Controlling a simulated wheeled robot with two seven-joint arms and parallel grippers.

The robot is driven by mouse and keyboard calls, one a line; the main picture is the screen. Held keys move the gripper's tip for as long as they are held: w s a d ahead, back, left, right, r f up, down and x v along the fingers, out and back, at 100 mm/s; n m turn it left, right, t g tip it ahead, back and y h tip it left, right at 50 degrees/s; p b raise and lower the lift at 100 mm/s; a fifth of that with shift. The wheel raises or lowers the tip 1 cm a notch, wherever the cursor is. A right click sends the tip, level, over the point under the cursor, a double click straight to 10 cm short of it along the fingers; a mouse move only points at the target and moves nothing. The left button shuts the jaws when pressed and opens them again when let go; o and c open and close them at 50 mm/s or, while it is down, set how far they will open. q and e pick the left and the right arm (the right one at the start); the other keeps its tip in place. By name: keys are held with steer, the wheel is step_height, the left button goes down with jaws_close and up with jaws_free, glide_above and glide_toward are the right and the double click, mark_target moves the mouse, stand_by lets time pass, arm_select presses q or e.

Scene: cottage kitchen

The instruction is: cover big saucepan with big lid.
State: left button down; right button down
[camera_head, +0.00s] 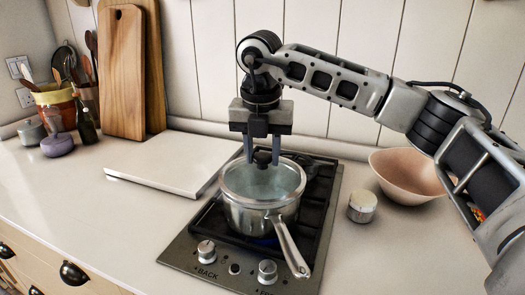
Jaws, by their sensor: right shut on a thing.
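The big saucepan (260,218) stands on the gas hob, its long metal handle (290,249) pointing toward the front right. The big lid (244,181), glass with a metal rim and a dark knob (262,157), lies over the saucepan's mouth. I cannot tell whether its rim fully touches the pan all round. My right gripper (262,152) is directly above the lid, pointing down, with its fingers shut on the knob. My left gripper is not in view.
The hob (179,263) has control knobs along its front edge. A white board (170,168) lies to the left. A small metal canister (362,206) and a pink bowl (405,172) stand to the right. Cutting boards (122,75) lean on the wall. The left front counter is clear.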

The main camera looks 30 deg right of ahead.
mark_target(261, 158)
steer(key=shift+f, duration=0.3)
steer(key=c, duration=1.2)
jaws_free()
steer(key=shift+s+a+r+p, duration=0.15)
steer(key=shift+r+p, duration=0.75)
steer(key=shift+r, duration=0.55)
steer(key=shift+s+a+r+p, duration=0.1)
steer(key=shift+r+p, duration=0.85)
steer(key=shift+r, duration=0.45)
steer(key=shift+s+a+r+p, duration=0.15)
steer(key=shift+r+p, duration=0.75)
steer(key=shift+r, duration=0.55)
steer(key=shift+d+r, duration=0.1)
steer(key=shift+r, duration=0.15)
steer(key=shift+s+r, duration=0.15)
steer(key=shift+r, duration=0.8)
